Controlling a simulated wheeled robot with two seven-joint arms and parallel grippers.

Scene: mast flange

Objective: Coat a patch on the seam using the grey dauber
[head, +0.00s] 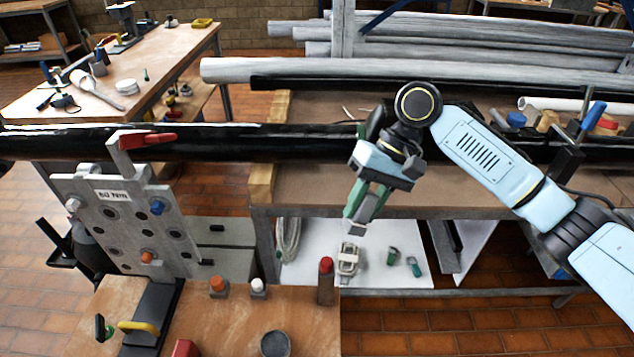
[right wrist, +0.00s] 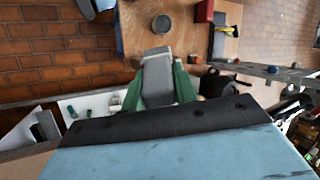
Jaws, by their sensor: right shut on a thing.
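My right gripper (head: 362,207), with green fingers, points down in front of the shelf edge. It is shut on a grey block-like piece (right wrist: 158,78), which fits the grey dauber; its lower end also shows in the head view (head: 357,228). The piece is held in the air, apart from the bench. A long glossy black pipe (head: 230,146) runs across the head view behind the gripper. I cannot make out the seam on it. A round dark pot (head: 275,343) stands on the wooden bench; it also shows in the wrist view (right wrist: 161,23). My left gripper is out of view.
A grey bolted plate (head: 95,225) stands at the left by the pipe. Small orange-topped (head: 217,285) and white-topped (head: 258,286) pieces and a red-capped bottle (head: 326,280) stand on the wooden bench (head: 235,325). A red clamp handle (head: 148,140) sits atop the plate.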

